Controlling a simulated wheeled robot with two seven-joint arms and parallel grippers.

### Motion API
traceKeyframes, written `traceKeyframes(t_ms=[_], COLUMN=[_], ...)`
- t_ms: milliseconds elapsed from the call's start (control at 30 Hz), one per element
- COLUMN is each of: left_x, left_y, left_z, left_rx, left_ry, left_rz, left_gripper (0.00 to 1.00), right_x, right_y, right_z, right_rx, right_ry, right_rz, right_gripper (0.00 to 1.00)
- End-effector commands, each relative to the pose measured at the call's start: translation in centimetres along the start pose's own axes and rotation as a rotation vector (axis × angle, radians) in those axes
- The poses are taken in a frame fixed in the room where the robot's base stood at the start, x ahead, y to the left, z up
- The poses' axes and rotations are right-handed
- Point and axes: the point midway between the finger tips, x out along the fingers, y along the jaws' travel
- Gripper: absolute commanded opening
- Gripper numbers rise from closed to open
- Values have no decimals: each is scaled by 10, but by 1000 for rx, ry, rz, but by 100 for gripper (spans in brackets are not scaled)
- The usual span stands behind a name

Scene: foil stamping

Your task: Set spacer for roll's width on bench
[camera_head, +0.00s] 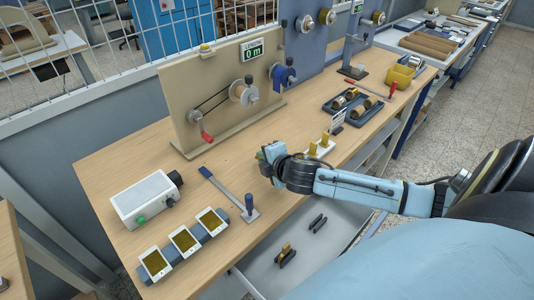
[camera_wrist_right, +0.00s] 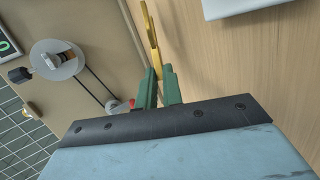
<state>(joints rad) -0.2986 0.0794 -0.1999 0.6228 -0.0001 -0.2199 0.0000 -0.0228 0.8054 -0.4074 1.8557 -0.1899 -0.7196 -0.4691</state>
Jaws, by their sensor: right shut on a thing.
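My right gripper (camera_head: 270,157) is over the middle of the wooden bench (camera_head: 190,165), in front of the winding panel. In the right wrist view its green fingers (camera_wrist_right: 160,84) are shut on a thin yellow spacer (camera_wrist_right: 152,38), which sticks out beyond the fingertips. The held spacer is not clear in the head view. More yellow spacers (camera_head: 325,139) stand in a pale holder just right of the gripper, partly hidden by it. My left gripper is not in view.
A white box (camera_head: 146,200), gold-faced blocks (camera_head: 184,239) and a blue-handled lever (camera_head: 229,192) occupy the front left. An open drawer (camera_head: 325,263) holds small dark pieces.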

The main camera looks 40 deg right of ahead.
Motion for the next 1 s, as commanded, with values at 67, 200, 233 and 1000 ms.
traceKeyframes(t_ms=[67, 200, 233, 1000], left_x=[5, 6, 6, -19], left_y=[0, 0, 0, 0], left_z=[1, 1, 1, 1], left_rx=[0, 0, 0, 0], left_ry=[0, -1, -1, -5], left_rz=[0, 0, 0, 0], left_gripper=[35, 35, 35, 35], right_x=[4, 5, 4, -22], right_y=[-6, -8, -8, -5], right_z=[0, 0, 0, 0], right_rx=[1, 1, 1, 0], right_ry=[1, 1, 1, 1], right_rz=[1, 1, 1, -2], right_gripper=[0, 0, 0, 22])
